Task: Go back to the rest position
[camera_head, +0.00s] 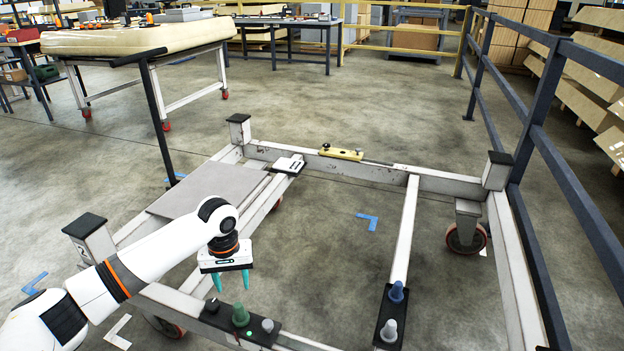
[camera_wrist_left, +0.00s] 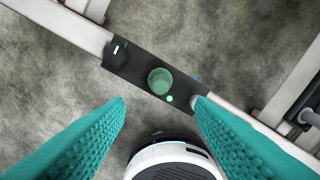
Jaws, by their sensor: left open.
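My left gripper (camera_head: 231,281) hangs with its teal fingers pointing down over the near rail of the white trolley frame (camera_head: 380,174). It is open, with nothing between its fingers. In the left wrist view the fingers (camera_wrist_left: 158,101) are spread apart on both sides. A green knob-like piece (camera_wrist_left: 160,81) on a black plate lies beyond the fingertips, apart from them. The same green piece (camera_head: 240,315) shows in the head view below the gripper. My right gripper is not in view.
A black plate with a blue piece (camera_head: 396,292) and a grey piece (camera_head: 388,330) sits on the middle bar. A yellow bar (camera_head: 340,153) lies on the far rail. A dark railing (camera_head: 560,165) runs along the right. Open floor shows inside the frame.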

